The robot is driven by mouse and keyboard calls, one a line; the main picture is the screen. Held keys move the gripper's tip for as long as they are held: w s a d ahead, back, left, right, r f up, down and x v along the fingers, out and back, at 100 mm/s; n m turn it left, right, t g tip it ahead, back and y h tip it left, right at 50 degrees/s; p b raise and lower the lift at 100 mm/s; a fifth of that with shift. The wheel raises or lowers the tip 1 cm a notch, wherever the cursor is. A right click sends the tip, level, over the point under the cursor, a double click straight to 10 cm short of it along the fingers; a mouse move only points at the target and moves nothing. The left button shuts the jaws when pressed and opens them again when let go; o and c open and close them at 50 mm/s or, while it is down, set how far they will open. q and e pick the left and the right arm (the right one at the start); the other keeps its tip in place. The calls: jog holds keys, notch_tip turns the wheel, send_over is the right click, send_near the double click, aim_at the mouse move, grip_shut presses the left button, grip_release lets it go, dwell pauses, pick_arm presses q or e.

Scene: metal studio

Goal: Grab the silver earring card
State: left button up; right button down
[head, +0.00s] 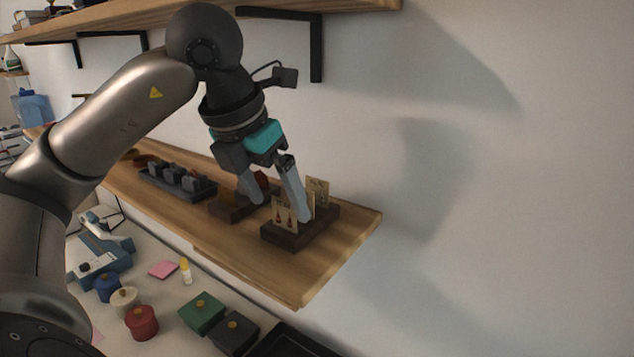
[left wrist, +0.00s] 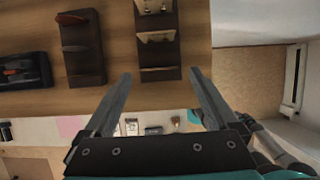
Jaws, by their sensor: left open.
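Several tan earring cards stand in a dark wooden holder (head: 300,236) near the right end of the shelf. A front card (head: 280,214) carries small reddish earrings; a back card (head: 319,188) carries small marks too fine to read. I cannot tell which card is the silver one. My left gripper (head: 278,209) is open and empty, pointing down over the holder, one finger in front of part of the cards. In the left wrist view the holder (left wrist: 144,52) with its cards (left wrist: 158,37) lies just beyond and between the open fingertips (left wrist: 160,74).
A second dark holder (head: 228,212) stands left of the card holder, close to a finger. Farther left is a dark tray (head: 165,187) with several blocks. The wooden shelf (head: 345,228) is bare at its right end. Coloured boxes, one green (head: 202,313), stand below.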

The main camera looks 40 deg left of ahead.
aim_at(316, 184)
pick_arm(q)
jog(key=w+p, duration=0.2)
jog(key=w, duration=0.1)
jog(key=w+p, duration=0.1)
jog(key=shift+w+a+r+p, duration=0.1)
jog(key=shift+w+a+p, duration=0.15)
jog(key=shift+w+p, duration=0.1)
jog(key=shift+w+a, duration=0.1)
jog(key=shift+w, duration=0.6)
jog(key=shift+w+p, duration=0.25)
jog(key=shift+p, duration=0.25)
jog(key=shift+w+a+p, duration=0.1)
jog(key=shift+w+p, duration=0.5)
jog(key=shift+w, duration=0.55)
jog(key=x, duration=0.2)
jog(key=shift+w+f, duration=0.2)
jog(key=shift+f, duration=0.15)
jog(key=shift+w+a+f, duration=0.1)
jog(key=shift+f, duration=0.2)
jog(key=c, duration=1.4)
jog(key=shift+r, duration=0.15)
